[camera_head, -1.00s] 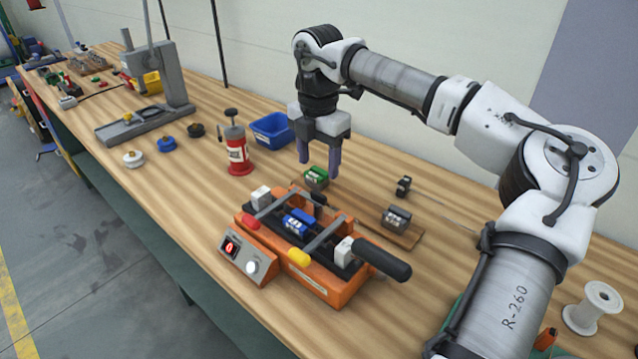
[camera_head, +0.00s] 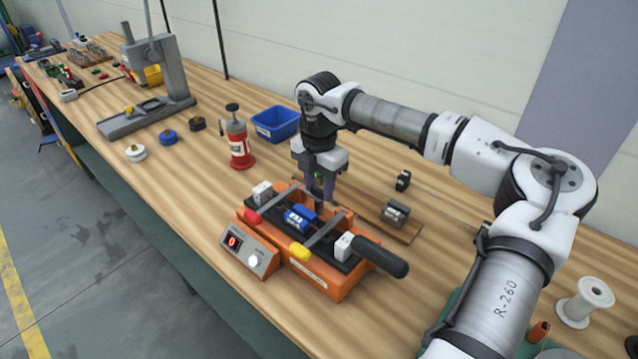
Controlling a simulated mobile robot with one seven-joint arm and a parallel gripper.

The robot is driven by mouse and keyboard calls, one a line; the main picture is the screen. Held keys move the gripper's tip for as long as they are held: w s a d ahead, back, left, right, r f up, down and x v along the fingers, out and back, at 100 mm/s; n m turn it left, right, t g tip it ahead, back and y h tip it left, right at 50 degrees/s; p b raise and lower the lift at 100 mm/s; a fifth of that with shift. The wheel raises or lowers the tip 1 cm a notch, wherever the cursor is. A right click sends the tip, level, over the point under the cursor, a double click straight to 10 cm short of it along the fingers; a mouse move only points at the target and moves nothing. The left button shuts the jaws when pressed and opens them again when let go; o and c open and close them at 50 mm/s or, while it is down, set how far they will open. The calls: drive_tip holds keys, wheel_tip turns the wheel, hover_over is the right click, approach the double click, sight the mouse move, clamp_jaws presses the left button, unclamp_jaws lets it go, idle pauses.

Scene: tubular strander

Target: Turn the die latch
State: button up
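The orange bench device (camera_head: 325,283) holds a blue die block (camera_head: 299,217) in its dark bed. Two grey bars cross the bed, one with a red tip (camera_head: 253,216) and one with a yellow tip (camera_head: 299,251). I cannot tell which part is the die latch. A black lever handle (camera_head: 381,256) sticks out to the right. My gripper (camera_head: 321,195) points down just behind the device's back edge. Its fingers look close together. I cannot make out whether they hold anything, and the green block seen there earlier is hidden.
A grey block (camera_head: 396,214) sits on a wooden board behind the device, with a small black part (camera_head: 403,181) beyond it. A red canister (camera_head: 238,144) and a blue bin (camera_head: 276,124) stand at back left. A white spool (camera_head: 586,303) is at right.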

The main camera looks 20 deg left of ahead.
drive_tip(key=c, duration=0.4)
drive_tip(key=shift+f+n+b, duration=0.1)
drive_tip(key=shift+n+b, duration=0.2)
drive_tip(key=shift+b, duration=0.05)
drive_tip(key=n+b, duration=0.2)
drive_tip(key=shift+n, duration=0.4)
drive_tip(key=n+b, duration=0.2)
drive_tip(key=n, duration=0.2)
drive_tip(key=n+b, duration=0.1)
drive_tip(key=n, duration=0.5)
drive_tip(key=shift+b, duration=0.3)
drive_tip(key=shift+n, duration=2.2)
